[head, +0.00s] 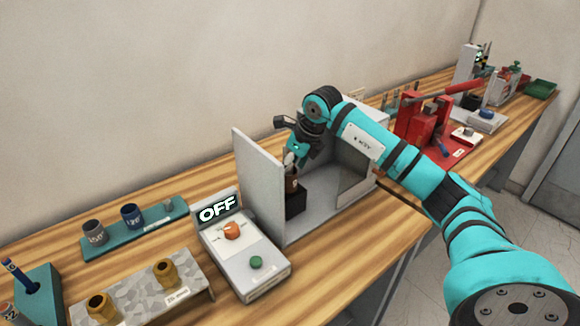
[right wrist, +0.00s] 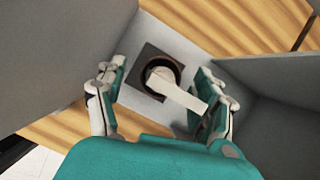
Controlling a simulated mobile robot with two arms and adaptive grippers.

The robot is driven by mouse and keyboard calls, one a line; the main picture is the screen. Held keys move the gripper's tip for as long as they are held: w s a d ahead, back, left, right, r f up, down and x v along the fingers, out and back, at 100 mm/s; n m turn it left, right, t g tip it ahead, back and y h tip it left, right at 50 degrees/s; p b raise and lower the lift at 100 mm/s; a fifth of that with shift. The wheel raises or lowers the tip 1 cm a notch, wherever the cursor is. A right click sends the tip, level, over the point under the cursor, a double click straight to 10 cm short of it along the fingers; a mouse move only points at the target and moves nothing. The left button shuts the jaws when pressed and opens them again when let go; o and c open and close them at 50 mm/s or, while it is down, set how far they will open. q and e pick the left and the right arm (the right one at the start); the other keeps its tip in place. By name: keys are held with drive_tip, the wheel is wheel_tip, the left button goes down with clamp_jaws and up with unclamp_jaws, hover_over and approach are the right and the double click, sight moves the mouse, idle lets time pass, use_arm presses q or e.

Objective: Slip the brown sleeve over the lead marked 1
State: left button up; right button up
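My right gripper (right wrist: 160,98) is open. Its fingers stand apart on either side of a dark brown round cup or sleeve (right wrist: 152,70) on a dark square base; a pale flat piece sticks out of it. In the head view my right gripper (head: 292,160) points down over this brown piece (head: 292,184), which stands on a black block inside a grey open box. Two brass-brown sleeves (head: 165,273) stand on a speckled block at the lower left. I cannot read a mark 1 on any lead. My left gripper is not in view.
The box's grey side wall (head: 258,185) stands close left of my gripper. A control unit reading OFF (head: 238,245) is beside it. A teal rack (head: 110,247) holds grey and blue cups. A red press (head: 425,120) stands to the right. Wood bench shows between them.

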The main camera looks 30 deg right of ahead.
drive_tip(key=shift+r, duration=0.15)
drive_tip(key=v, duration=1.1)
drive_tip(key=shift+r, duration=0.35)
drive_tip(key=shift+s+f, duration=0.15)
drive_tip(key=shift+s, duration=0.1)
